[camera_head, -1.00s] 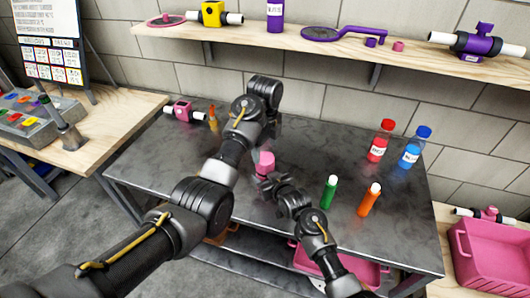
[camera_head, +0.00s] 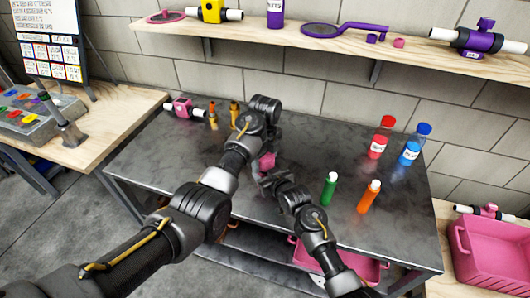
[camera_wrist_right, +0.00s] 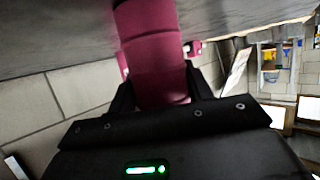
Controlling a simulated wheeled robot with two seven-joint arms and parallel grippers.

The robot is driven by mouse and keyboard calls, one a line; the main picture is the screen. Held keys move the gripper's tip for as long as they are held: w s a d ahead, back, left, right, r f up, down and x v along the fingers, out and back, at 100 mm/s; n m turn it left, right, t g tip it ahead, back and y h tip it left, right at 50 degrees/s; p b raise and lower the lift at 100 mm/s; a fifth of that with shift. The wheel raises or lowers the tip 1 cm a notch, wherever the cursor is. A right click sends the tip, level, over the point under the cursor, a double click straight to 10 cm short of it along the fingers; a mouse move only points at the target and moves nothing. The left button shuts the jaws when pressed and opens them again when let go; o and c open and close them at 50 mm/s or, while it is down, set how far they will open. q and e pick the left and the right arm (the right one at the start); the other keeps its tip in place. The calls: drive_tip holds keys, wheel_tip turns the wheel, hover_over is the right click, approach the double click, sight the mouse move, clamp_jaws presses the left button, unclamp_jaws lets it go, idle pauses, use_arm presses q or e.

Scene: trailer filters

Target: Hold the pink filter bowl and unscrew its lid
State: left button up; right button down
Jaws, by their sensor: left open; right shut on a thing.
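The pink filter bowl (camera_head: 267,160) is held above the middle of the dark table in the head view. My right gripper (camera_head: 264,175) is shut on it. In the right wrist view the pink bowl (camera_wrist_right: 158,65) stands between the two black fingers, with a seam across it. I cannot tell the lid apart for certain. My left gripper (camera_head: 274,138) is open just above the bowl, partly hidden behind its own wrist. I cannot tell whether it touches the bowl.
A green bottle (camera_head: 329,188) and an orange bottle (camera_head: 369,196) stand right of my right arm. Red (camera_head: 377,146) and blue (camera_head: 411,151) bottles stand farther back. A pink filter housing (camera_head: 183,107) and orange-handled tools (camera_head: 213,115) lie at the back left.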

use_arm(q)
drive_tip(key=shift+f, duration=0.1)
drive_tip(key=c, duration=1)
drive_tip(key=n, duration=0.3)
drive_tip(key=o, duration=1.1)
